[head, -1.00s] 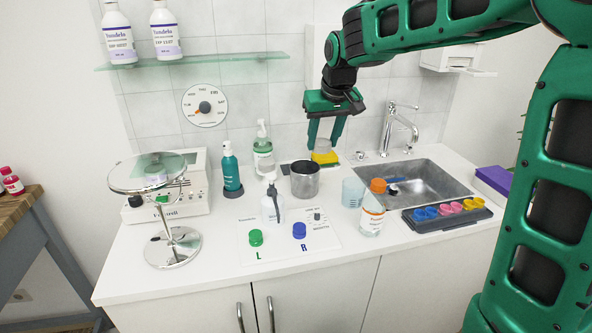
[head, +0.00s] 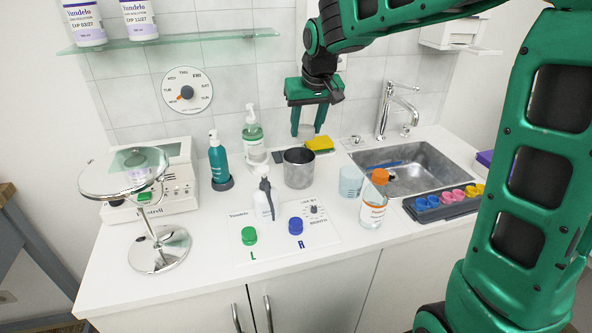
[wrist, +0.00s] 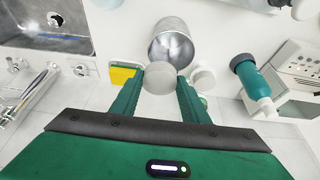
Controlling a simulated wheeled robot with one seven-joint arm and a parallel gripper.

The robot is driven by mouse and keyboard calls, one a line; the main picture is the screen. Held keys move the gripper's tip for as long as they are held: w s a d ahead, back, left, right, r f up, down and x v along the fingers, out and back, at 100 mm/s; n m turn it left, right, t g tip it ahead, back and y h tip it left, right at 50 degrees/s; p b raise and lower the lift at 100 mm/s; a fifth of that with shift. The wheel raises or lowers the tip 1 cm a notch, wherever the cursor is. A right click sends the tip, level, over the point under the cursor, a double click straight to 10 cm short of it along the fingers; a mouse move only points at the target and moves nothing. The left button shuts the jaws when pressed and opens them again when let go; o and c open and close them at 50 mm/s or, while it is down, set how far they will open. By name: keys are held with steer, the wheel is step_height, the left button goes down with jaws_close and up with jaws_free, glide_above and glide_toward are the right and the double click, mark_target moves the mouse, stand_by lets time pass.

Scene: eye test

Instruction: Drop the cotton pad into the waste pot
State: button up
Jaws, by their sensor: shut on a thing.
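My gripper (head: 308,131) is shut on a round, pale cotton pad (wrist: 160,78), which shows clearly between the fingertips in the wrist view. In the head view the pad is hard to make out against the pale wall. The waste pot, a shiny metal cup (head: 299,171), stands upright on the counter. My gripper is above the counter, behind and slightly right of the pot in the head view. In the wrist view the pot (wrist: 172,46) lies just beyond the fingertips, with its open mouth partly hidden by the pad.
A yellow sponge (head: 320,143) lies behind the pot. A green-labelled pump bottle (head: 254,141) and a teal bottle (head: 218,162) stand to its left. A spray bottle (head: 264,203) is in front, a clear beaker (head: 351,182) to the right, then the sink (head: 425,168).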

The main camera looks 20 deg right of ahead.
steer(key=shift+f, duration=0.5)
steer(key=o, duration=1)
steer(key=shift+o, duration=0.2)
steer(key=v, duration=1)
steer(key=shift+s+r, duration=0.2)
steer(key=shift+r, duration=0.1)
